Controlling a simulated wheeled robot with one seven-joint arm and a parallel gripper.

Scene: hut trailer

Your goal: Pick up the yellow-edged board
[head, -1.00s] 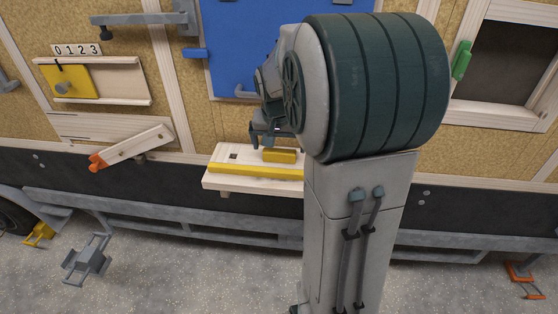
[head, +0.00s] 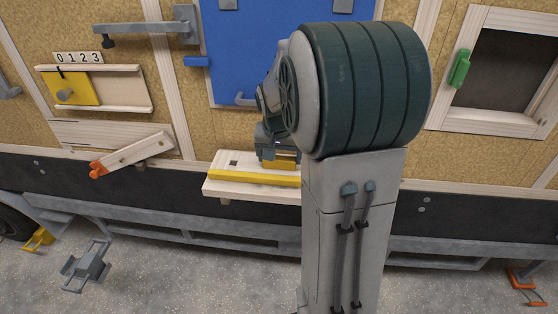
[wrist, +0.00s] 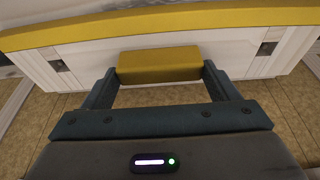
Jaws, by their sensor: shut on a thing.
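The yellow-edged board (head: 222,167) is a pale wooden shelf low on the hut wall in the head view, with a yellow strip along its front edge. In the wrist view the board (wrist: 90,58) runs across the top, its yellow strip uppermost. A yellow block (wrist: 158,65) sits on the board and also shows in the head view (head: 284,164). My gripper (head: 281,158) is above the board, its fingers on either side of the yellow block in the wrist view (wrist: 160,72), shut on it. My arm hides the board's right end.
A blue door (head: 285,50) is behind and above my arm. An orange-tipped wooden lever (head: 135,152) and a yellow sliding panel (head: 88,88) are to the left. A framed opening with a green handle (head: 460,68) is at the right.

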